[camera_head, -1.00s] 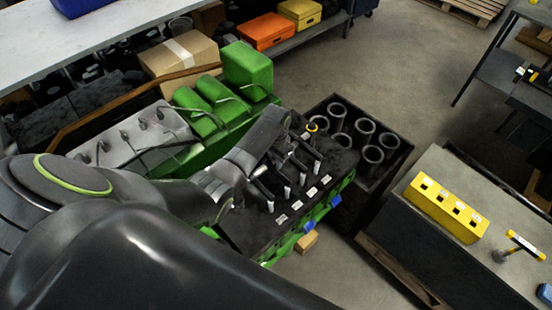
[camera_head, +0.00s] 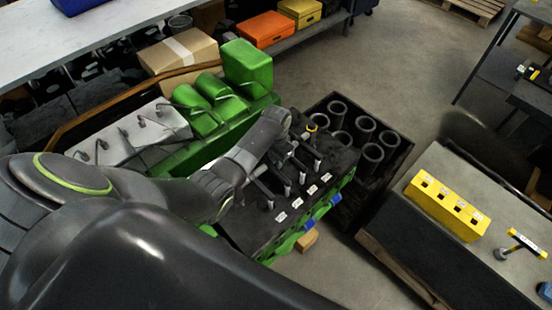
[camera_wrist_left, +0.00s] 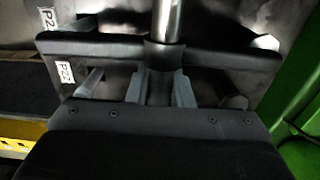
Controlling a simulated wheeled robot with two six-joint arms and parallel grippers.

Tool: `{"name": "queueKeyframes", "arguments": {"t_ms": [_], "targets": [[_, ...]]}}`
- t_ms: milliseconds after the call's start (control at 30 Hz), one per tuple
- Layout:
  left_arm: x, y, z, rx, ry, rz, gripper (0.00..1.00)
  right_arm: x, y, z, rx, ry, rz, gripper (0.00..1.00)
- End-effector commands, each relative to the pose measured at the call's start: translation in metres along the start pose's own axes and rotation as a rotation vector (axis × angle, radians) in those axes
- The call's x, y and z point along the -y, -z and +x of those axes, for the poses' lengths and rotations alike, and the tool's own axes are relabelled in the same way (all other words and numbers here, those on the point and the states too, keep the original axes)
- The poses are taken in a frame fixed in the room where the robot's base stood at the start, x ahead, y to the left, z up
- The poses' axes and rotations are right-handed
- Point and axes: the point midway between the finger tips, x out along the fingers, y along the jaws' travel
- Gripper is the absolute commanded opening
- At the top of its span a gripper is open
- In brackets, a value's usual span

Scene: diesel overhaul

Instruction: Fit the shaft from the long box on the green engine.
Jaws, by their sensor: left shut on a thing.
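The green engine (camera_head: 230,245) stands in the middle of the head view, with a dark top deck. My left arm reaches over it from the left. My left gripper (camera_wrist_left: 165,88) is shut on the shaft, whose bright metal length (camera_wrist_left: 167,18) shows in the left wrist view. A dark collar and crosswise dark arms sit at the held spot. In the head view my wrist hides the grip, and several dark arms with metal ends show above the deck. I cannot tell whether the shaft is seated. A long wood-edged box (camera_head: 88,119) lies behind the engine. My right gripper is out of view.
A black crate (camera_head: 398,158) with several dark cylinders stands right of the engine. A bench (camera_head: 430,250) at the right holds a yellow block (camera_head: 447,205) and a T-handled tool (camera_head: 523,243). A cardboard carton (camera_head: 180,52) is behind.

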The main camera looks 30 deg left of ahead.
Motion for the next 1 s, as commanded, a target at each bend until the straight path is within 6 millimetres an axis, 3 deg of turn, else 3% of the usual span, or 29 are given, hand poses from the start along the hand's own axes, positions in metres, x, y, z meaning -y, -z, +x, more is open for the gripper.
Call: {"name": "queueKeyframes", "arguments": {"t_ms": [333, 367, 533, 833, 1000], "targets": [[0.000, 0.001, 0.000, -0.003, -0.001, -0.001, 0.00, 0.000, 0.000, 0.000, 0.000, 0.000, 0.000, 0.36], [0.000, 0.001, 0.000, -0.003, -0.001, -0.001, 0.23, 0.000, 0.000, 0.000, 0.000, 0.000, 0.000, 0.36], [0.000, 0.000, 0.000, -0.002, -0.001, -0.001, 0.45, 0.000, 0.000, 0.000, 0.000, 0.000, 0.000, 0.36], [-0.001, -0.002, 0.002, 0.004, -0.003, -0.001, 0.45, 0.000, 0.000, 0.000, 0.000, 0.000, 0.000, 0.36], [0.000, 0.000, -0.012, -0.001, -0.001, -0.001, 0.45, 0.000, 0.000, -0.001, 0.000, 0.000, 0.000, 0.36]]}}
